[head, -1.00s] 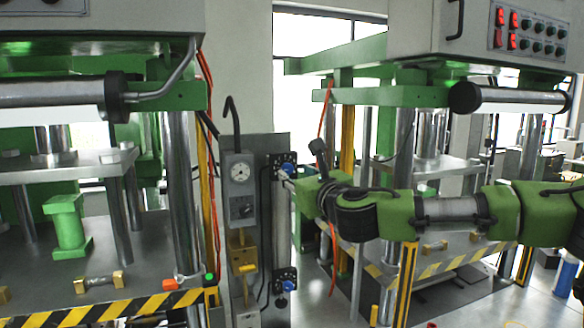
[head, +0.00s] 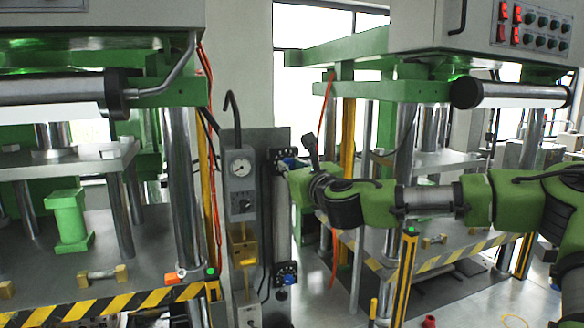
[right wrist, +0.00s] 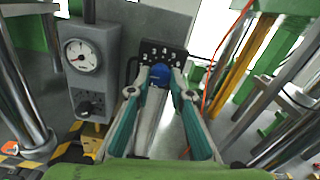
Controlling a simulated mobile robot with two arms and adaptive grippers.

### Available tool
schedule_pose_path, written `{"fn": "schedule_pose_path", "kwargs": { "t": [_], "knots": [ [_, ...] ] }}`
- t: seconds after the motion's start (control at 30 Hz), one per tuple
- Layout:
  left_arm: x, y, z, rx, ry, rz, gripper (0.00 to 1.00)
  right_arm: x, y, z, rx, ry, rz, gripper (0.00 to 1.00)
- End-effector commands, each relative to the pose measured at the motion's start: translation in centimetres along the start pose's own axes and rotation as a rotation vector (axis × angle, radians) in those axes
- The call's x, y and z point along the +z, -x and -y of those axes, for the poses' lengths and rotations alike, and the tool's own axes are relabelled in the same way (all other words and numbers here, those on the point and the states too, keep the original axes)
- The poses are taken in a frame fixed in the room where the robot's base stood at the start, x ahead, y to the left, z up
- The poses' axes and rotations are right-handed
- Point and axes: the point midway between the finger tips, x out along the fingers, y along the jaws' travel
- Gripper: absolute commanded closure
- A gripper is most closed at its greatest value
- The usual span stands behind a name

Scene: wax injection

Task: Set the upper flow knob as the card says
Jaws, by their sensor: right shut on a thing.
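The upper flow knob is blue and sits on a black plate with dial marks (right wrist: 165,55). In the right wrist view, the blue knob (right wrist: 157,80) lies between my fingertips. My right gripper (right wrist: 160,82) is shut on it from two sides. In the head view, the upper plate (head: 284,157) shows at the end of my right arm, and the gripper (head: 290,168) largely hides the knob. The lower flow knob (head: 282,293) is on its own black plate below, with nothing touching it. I cannot make out a readable card. My left gripper is not in view.
A grey box with a round gauge (head: 239,168) and a black knob stands left of the flow plates. Presses with green frames (head: 66,222) and striped edges stand on both sides. Red hoses (head: 328,125) hang close to the upper plate.

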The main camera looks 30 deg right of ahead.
Motion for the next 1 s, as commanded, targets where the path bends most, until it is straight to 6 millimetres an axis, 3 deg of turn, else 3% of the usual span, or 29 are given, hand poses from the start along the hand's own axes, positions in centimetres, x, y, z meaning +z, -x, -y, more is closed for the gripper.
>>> {"fn": "schedule_pose_path", "kwargs": {
  "t": [0.37,1.0],
  "knots": [
    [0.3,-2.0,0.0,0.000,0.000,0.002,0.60,-0.3,0.0,0.0,-0.004,-0.098,0.004,1.00],
    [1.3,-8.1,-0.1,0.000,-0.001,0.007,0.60,-0.3,0.0,0.0,-0.002,-0.669,0.004,1.00]
  ]
}}
